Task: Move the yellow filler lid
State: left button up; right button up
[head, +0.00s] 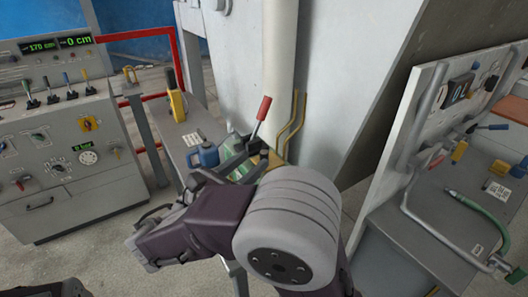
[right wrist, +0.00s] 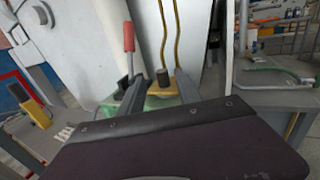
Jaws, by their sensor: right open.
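The yellow filler lid (right wrist: 163,91) is a flat yellow plate with a dark upright knob (right wrist: 163,76). In the right wrist view it lies between the spread fingers of my right gripper (right wrist: 160,88), just ahead of them. The gripper is open, with no visible contact with the knob. In the head view the right gripper (head: 252,158) reaches in beside the lid (head: 274,159), and my arm and fingers hide most of it.
A lever with a red handle (head: 263,109) stands close beside the gripper; it also shows in the right wrist view (right wrist: 129,38). A blue can (head: 205,155) and yellow device (head: 177,105) are left. Yellow pipes (head: 294,122) run up the wall behind. A panel bench (head: 420,140) stands right.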

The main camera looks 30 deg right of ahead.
aim_at(262, 154)
jog(key=x, duration=0.5)
jog(key=shift+d, duration=0.35)
